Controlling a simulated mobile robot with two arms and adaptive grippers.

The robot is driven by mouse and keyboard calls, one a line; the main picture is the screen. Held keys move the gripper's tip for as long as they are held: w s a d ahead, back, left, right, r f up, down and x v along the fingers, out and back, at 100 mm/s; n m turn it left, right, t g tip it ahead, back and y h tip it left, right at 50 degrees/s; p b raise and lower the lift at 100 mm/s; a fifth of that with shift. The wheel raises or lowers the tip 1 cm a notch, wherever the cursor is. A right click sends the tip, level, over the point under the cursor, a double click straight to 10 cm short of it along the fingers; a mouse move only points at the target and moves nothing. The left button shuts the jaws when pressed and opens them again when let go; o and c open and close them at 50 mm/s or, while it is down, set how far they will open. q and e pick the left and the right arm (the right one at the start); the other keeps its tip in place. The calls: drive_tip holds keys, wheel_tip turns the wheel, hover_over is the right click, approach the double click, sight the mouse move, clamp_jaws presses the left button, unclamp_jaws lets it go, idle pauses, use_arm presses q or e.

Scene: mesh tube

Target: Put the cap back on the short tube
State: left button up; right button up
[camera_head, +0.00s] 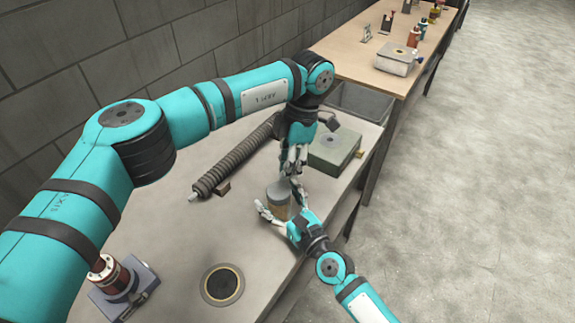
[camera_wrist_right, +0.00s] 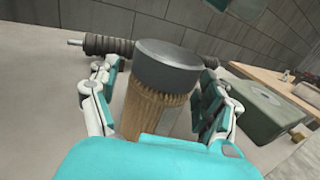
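The short tube (camera_wrist_right: 152,108) has a tan, ribbed-looking body and stands on the bench. A dark grey cap (camera_wrist_right: 168,65) sits on its top end, and no gap shows between them. The tube (camera_head: 278,207) and the cap's grey top (camera_head: 278,190) also show in the head view. My right gripper (camera_wrist_right: 160,92) has its spread fingers on both sides of the tube, and firm contact cannot be made out. My left gripper (camera_head: 293,172) points down just behind and right of the cap. Its fingers look apart, with nothing visible between them.
A long dark ribbed tube (camera_head: 235,163) lies on the bench (camera_head: 185,240) behind. A green-grey box (camera_head: 333,150) is at the right. A round black plate (camera_head: 222,285) and a grey fixture with a red part (camera_head: 122,287) are in front. A wooden table (camera_head: 350,50) stands farther back.

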drive_tip(key=v, duration=1.2)
idle(0.4)
